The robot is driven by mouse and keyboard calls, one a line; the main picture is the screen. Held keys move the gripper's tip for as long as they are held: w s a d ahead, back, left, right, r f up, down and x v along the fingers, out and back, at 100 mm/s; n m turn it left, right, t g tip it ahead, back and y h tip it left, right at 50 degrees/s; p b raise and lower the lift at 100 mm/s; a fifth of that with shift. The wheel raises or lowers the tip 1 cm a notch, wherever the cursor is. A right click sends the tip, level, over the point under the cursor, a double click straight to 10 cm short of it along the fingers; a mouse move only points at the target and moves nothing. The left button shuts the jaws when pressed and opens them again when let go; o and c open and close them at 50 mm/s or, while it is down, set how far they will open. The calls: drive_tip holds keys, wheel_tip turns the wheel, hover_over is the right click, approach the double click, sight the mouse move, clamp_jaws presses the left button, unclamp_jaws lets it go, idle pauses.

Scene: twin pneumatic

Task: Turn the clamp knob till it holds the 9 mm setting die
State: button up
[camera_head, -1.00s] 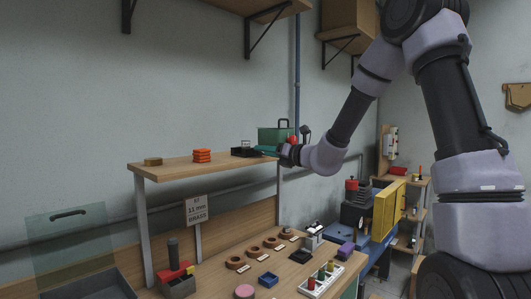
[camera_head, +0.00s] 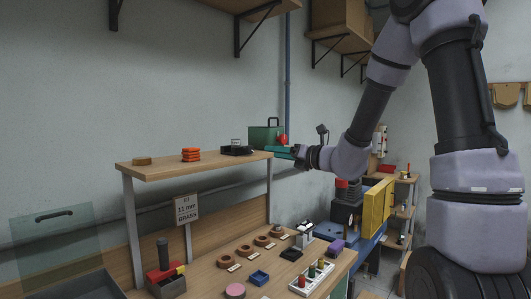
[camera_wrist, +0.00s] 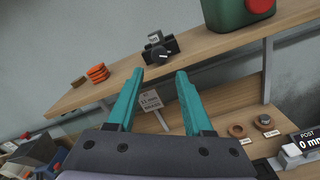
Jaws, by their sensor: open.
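A small black clamp-like block (camera_head: 236,149) stands on the upper wooden shelf. In the wrist view the black block (camera_wrist: 160,50) shows a dark round knob (camera_wrist: 156,52) on its front and a small pale tag (camera_wrist: 154,37) above; the tag's text is too small to read surely. I cannot tell whether a die sits in it. My gripper (camera_head: 280,150) is at the shelf's right end, right of the block. In the wrist view my gripper (camera_wrist: 170,75) has its teal fingers apart and empty, pointing towards the block, not touching it.
A green case (camera_head: 265,135) with a red round part (camera_head: 283,140) stands close behind my fingers. Orange pieces (camera_head: 191,155) and a brown disc (camera_head: 142,161) are further left on the shelf. A sign (camera_head: 187,208) reads 11 mm BRASS. Rings (camera_head: 245,251) lie on the bench below.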

sight(251, 150)
drive_tip(key=shift+s+d, duration=0.5)
drive_tip(key=shift+s, duration=0.05)
drive_tip(key=shift+o, duration=1.4)
drive_tip(key=w+a+n, duration=0.2)
drive_tip(key=w+a, duration=0.2)
drive_tip(key=w+a+n, duration=0.3)
drive_tip(key=a, duration=0.1)
drive_tip(key=shift+w+f+n, duration=0.2)
drive_tip(key=shift+w+n, duration=0.1)
drive_tip(key=shift+w, duration=0.1)
clamp_jaws()
